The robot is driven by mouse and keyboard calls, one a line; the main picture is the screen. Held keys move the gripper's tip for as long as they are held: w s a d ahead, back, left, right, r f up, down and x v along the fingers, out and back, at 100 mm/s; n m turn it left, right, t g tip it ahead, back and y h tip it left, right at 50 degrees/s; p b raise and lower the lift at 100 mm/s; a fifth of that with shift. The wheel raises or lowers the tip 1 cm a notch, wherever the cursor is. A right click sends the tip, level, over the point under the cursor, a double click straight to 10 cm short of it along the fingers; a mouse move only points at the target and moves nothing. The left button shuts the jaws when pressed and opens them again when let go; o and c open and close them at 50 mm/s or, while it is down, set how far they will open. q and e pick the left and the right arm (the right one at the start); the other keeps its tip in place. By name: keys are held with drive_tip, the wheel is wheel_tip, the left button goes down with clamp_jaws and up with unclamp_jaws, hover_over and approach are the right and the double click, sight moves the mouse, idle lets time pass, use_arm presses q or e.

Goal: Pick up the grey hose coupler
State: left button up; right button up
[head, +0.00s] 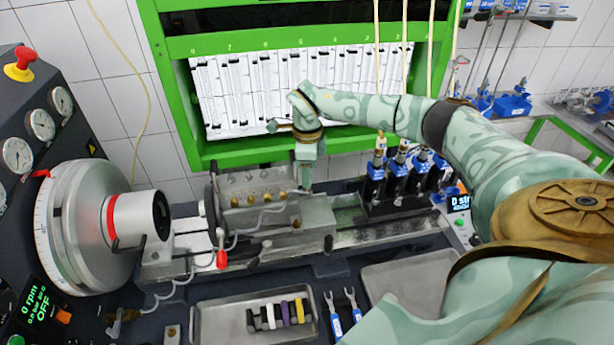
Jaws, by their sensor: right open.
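A row of small hose couplers sits in a metal tray (222,325) at the bottom centre. The row has dark pieces, a pale grey-white coupler (270,317), a purple one (285,313) and a yellow one (300,311). The pale one looks most like the grey coupler, but the pieces are too small to be sure. My right gripper (304,184) is open and points down over the back of the testbench, well behind and above the tray. Its fingertips are small and partly blend with the bench. My left gripper does not show.
Two blue-handled wrenches (343,312) lie right of the tray. An empty metal tray (405,282) is farther right. A green frame (180,110) stands behind.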

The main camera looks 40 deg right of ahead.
clamp_jaws()
drive_tip(key=shift+r, duration=0.1)
drive_tip(key=shift+r, duration=0.15)
wheel_tip(320, 180, up, 2)
drive_tip(key=shift+r+b, duration=0.1)
drive_tip(key=shift+b, duration=0.35)
drive_tip(key=s+a+r+b, duration=0.2)
drive_tip(key=s+a+r, duration=0.7)
drive_tip(key=s+r, duration=0.1)
drive_tip(key=shift+s+a+r, duration=0.2)
drive_tip(key=shift+s+r, duration=0.05)
